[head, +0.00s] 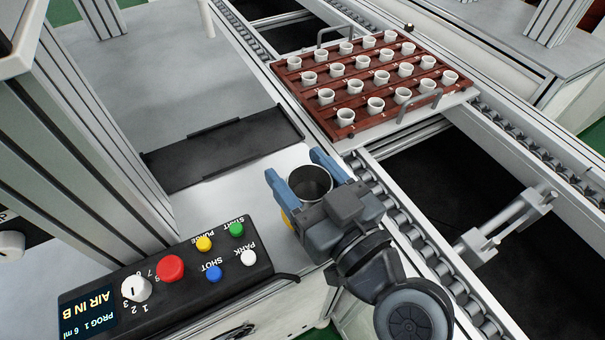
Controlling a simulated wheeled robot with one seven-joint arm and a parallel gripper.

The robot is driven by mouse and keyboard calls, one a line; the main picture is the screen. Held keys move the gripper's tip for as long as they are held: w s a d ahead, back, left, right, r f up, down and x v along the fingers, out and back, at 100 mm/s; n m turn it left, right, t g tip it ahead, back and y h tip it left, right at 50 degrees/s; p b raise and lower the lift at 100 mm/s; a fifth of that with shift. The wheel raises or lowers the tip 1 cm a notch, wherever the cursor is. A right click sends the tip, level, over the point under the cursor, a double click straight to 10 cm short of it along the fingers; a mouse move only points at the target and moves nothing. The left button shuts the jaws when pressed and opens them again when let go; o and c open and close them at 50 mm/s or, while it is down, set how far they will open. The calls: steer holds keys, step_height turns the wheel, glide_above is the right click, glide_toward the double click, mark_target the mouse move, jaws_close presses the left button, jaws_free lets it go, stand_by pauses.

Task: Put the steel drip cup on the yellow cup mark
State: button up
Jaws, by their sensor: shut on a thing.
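My gripper (298,172) has its blue fingers on either side of the steel drip cup (311,182) and is shut on it. The cup looks upright, with its open dark mouth facing up. A small bit of the yellow cup mark (286,218) shows beside the left finger, on the light worktop; the rest is hidden by my gripper. I cannot tell whether the cup touches the worktop or is held above it.
A control box (170,268) with coloured buttons stands at the lower left. A black plate (222,148) lies behind the cup. A brown tray (309,102) of several white cups sits on the conveyor (403,228) at the upper right.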

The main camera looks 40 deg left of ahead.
steer(key=shift+f, duration=0.35)
steer(key=shift+f+b, duration=0.2)
steer(key=shift+b, duration=0.1)
steer(key=o, duration=1.1)
steer(key=shift+c, duration=0.2)
steer(key=shift+r, duration=0.2)
steer(key=shift+d+p, duration=0.15)
steer(key=shift+p, duration=0.15)
steer(key=b+v, duration=0.2)
steer(key=v, duration=0.9)
steer(key=shift+d+b, duration=0.3)
steer(key=shift+d, duration=0.05)
steer(key=shift+s, duration=0.15)
